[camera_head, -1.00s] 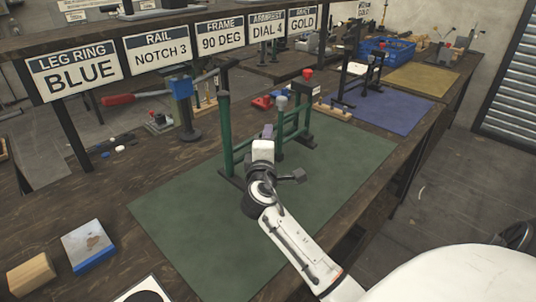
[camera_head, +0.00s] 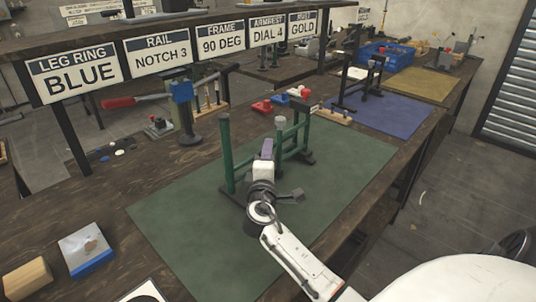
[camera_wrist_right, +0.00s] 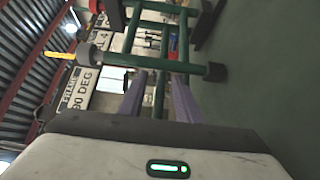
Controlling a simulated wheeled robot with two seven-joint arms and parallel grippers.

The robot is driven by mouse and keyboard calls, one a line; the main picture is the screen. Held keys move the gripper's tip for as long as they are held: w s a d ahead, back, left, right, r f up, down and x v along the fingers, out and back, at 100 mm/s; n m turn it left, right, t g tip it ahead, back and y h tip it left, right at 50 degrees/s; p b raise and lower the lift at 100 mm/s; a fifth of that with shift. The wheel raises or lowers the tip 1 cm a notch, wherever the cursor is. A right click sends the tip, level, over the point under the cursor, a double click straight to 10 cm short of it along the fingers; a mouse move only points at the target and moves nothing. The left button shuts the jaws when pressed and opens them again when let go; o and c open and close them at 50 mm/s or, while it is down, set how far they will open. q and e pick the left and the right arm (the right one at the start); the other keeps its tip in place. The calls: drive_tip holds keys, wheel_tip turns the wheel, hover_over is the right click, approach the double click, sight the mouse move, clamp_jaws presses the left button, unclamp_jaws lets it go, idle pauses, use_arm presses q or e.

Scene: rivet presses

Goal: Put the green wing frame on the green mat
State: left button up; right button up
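The green wing frame (camera_head: 228,150) is an upright frame of green posts and rails with dark feet, one post having a grey top. It is over the back part of the green mat (camera_head: 170,230); whether its feet touch the mat is hard to tell. My right gripper (camera_head: 266,148) is at the frame's near side with its purple fingers around a green bar. In the right wrist view the fingers (camera_wrist_right: 158,98) lie on both sides of a green bar of the frame. The finger contact itself is not clear. My left gripper is not in view.
A press with a red lever (camera_head: 120,102) and blue head stands behind the mat. A blue mat (camera_head: 400,115) with a dark frame (camera_head: 372,75) lies further right. A blue-and-white block (camera_head: 88,250) and a wooden block (camera_head: 27,280) sit at front left. The mat's front is clear.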

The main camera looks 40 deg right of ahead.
drive_tip(key=b+v, duration=0.1)
drive_tip(key=v, duration=1.1)
drive_tip(key=shift+r, duration=0.1)
idle(0.6)
